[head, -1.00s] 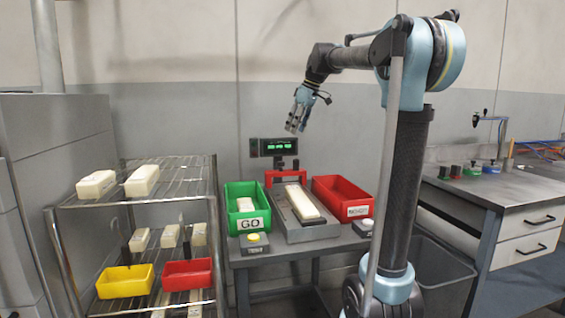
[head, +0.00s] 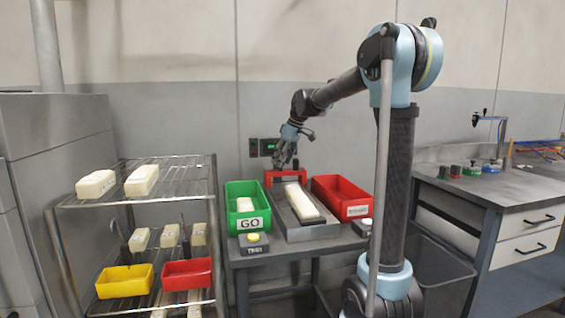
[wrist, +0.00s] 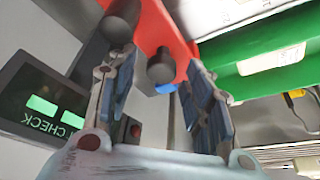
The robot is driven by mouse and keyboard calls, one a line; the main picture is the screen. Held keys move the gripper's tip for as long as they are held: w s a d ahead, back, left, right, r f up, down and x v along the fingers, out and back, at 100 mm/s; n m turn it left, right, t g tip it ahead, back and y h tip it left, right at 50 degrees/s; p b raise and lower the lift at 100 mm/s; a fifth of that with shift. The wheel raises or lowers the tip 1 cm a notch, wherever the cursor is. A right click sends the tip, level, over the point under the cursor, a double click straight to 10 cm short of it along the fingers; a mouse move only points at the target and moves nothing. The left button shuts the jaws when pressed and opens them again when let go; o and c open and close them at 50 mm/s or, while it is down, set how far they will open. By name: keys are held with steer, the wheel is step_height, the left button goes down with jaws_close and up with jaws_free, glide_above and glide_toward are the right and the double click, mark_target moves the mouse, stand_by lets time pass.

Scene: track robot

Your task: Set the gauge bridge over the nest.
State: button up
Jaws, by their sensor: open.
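The red gauge bridge (head: 272,179) stands at the back end of the grey nest (head: 312,233), behind a cream bar (head: 302,202) lying in the nest. My gripper (head: 283,163) hangs just above the bridge, fingers downward, and partly hides it. In the wrist view my open gripper (wrist: 160,85) has its two blue-padded fingers apart. The red bridge (wrist: 168,35) shows beyond and between them, with a black knob (wrist: 160,66) in the gap. I cannot tell whether the fingers touch the bridge.
A green GO bin (head: 238,190) with a cream piece stands left of the nest; a red bin (head: 345,196) stands right. A display (head: 257,147) is behind the bridge, close beside the fingers in the wrist view (wrist: 45,110). A wire rack (head: 140,190) stands further left.

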steer(key=shift+a+f, duration=0.1)
steer(key=shift+f, duration=0.1)
jaws_close()
steer(key=s+d, duration=0.2)
steer(key=s, duration=0.5)
steer(key=s+d, duration=0.2)
steer(key=s, duration=0.5)
steer(key=s+d, duration=0.2)
steer(key=s, duration=0.5)
steer(key=shift+s+d, duration=0.15)
jaws_free()
steer(key=shift+s, duration=0.1)
steer(key=v, duration=1.2)
